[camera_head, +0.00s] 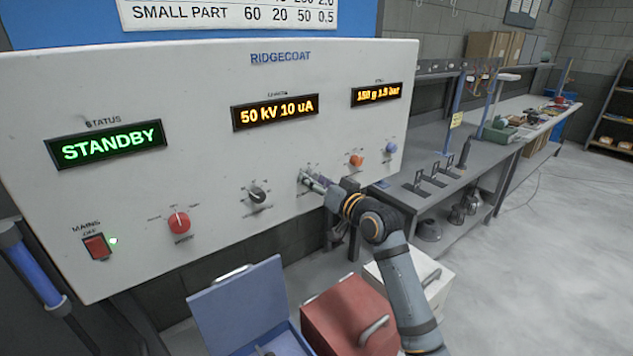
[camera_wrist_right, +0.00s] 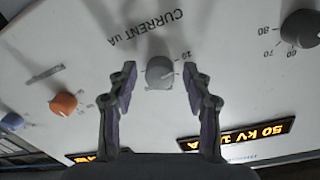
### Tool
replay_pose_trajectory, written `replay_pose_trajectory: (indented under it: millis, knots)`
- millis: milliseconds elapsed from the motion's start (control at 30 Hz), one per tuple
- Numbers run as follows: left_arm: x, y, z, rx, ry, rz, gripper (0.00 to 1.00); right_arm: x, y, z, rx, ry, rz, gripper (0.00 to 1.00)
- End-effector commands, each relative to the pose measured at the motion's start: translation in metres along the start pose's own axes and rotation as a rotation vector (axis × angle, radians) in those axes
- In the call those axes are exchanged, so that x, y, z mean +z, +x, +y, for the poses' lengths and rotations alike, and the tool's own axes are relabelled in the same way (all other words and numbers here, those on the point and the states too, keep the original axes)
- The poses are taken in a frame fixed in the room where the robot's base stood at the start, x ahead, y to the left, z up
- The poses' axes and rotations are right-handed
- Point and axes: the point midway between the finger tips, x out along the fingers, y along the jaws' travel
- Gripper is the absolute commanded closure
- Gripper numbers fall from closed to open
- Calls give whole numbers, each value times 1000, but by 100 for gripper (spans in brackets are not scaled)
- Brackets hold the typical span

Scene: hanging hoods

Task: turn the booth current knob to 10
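The booth panel (camera_head: 215,80) has a current knob, a small grey round knob (camera_wrist_right: 160,72) under the upside-down label CURRENT uA in the right wrist view. A mark reading 10 is beside it; I cannot tell where its pointer aims. The middle display (camera_head: 275,111) reads 50 kV 10 uA. My right gripper (camera_head: 312,182) is at the panel and hides most of this knob in the head view. In the wrist view its two fingers (camera_wrist_right: 160,88) stand open on either side of the knob, with gaps visible. My left gripper is not in view.
Other knobs are red (camera_head: 179,222), black (camera_head: 257,194), orange (camera_head: 356,160) and blue (camera_head: 390,148). The status display (camera_head: 107,145) reads STANDBY. A lit mains switch (camera_head: 96,246) is lower left. Blue (camera_head: 230,303) and red (camera_head: 345,320) boxes stand below; a workbench (camera_head: 440,150) is right.

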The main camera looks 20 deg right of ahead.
Motion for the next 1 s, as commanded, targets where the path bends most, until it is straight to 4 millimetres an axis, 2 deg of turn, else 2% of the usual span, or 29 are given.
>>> replay_pose_trajectory:
  millis: [267,367,467,600,700,800,1000]
  knots:
    - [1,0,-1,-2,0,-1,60,0,-1,0,0,0,1,46]
    - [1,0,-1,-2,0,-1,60,0,-8,1,2,-1,1,46]
    - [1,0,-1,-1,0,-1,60,0,-27,1,2,-6,0,46]
    - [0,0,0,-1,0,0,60,2,-66,0,0,-12,-5,46]
    - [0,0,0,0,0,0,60,1,-84,2,4,-11,-3,46]
    - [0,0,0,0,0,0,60,0,-98,3,9,-12,-2,46]
    - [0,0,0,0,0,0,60,0,-114,3,9,-7,2,46]
